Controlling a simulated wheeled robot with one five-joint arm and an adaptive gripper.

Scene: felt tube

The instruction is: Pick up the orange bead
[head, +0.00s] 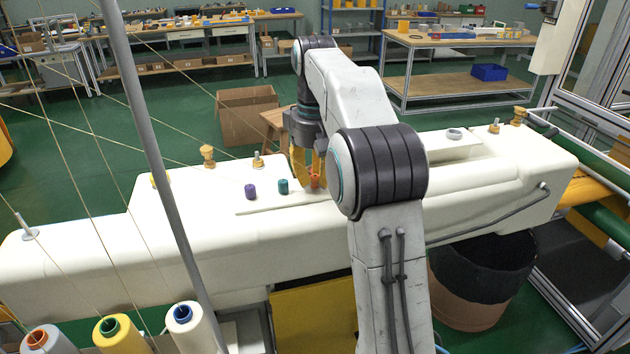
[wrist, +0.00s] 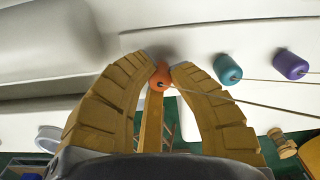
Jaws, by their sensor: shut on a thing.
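The orange bead (wrist: 160,77) is between the two yellow fingertips of my gripper (wrist: 161,70) in the wrist view. The fingers are shut on it. In the head view the orange bead (head: 316,181) shows at the tips of my gripper (head: 308,178), over the white machine bed near its flat plate. Whether it touches the surface is hard to tell. A teal bead (head: 283,187) and a purple bead (head: 251,191) stand to its left in the head view. In the wrist view the teal bead (wrist: 227,69) and the purple bead (wrist: 290,65) are to the right.
A long white machine bed (head: 150,240) spans the view. Wooden spools (head: 208,156) stand on its far edge. Thread cones (head: 119,335) and a grey pole (head: 150,140) with taut threads are at left. A thread runs close to my gripper in the wrist view.

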